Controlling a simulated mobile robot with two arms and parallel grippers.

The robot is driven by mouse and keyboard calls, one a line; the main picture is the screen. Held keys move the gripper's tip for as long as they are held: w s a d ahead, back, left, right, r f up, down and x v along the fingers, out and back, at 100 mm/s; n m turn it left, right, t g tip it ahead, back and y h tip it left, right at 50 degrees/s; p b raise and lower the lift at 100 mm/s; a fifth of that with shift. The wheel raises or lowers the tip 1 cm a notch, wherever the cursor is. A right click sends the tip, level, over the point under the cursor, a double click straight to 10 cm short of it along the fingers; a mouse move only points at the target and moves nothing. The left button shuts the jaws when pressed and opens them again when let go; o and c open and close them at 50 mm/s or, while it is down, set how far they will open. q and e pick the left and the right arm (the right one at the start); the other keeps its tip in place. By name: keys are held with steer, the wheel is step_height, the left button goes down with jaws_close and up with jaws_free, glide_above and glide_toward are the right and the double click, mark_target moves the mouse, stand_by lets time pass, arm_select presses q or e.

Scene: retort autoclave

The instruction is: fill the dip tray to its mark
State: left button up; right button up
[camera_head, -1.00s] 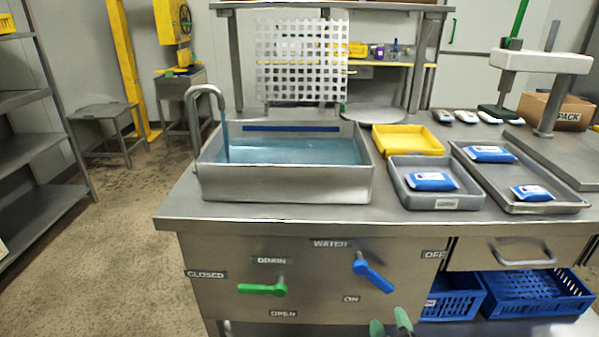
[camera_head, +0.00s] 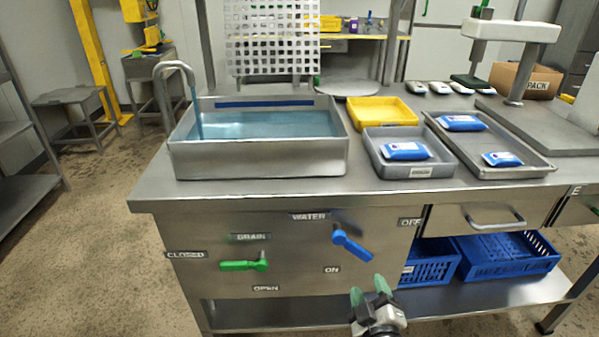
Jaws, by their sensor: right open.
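The grey dip tray (camera_head: 258,163) stands on the left of the steel bench. The bent tap (camera_head: 175,66) runs a stream into it, and blue-tinted water (camera_head: 265,125) lies inside. A dark blue mark stripe (camera_head: 264,103) on the back inner wall shows just above the water. The blue water handle (camera_head: 353,245) slants down to the right, between the ON and OFF labels. The green drain handle (camera_head: 244,265) points left, toward CLOSED. My right gripper (camera_head: 370,293), with green fingertips, is open and empty, below and right of the blue handle, apart from it. My left gripper is out of view.
A yellow tray (camera_head: 382,111), a grey tray (camera_head: 410,170) with a blue pack and a larger metal tray (camera_head: 515,172) with blue packs stand right of the dip tray. Blue crates (camera_head: 507,262) sit on the lower shelf.

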mark_target(360, 255)
steer(key=w+b, duration=0.2)
steer(key=w, duration=0.8)
steer(key=shift+a, duration=0.15)
steer(key=shift+w, duration=0.5)
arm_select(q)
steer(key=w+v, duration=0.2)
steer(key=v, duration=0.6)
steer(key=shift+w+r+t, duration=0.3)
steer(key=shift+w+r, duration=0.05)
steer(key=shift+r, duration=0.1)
arm_select(e)
jaws_close()
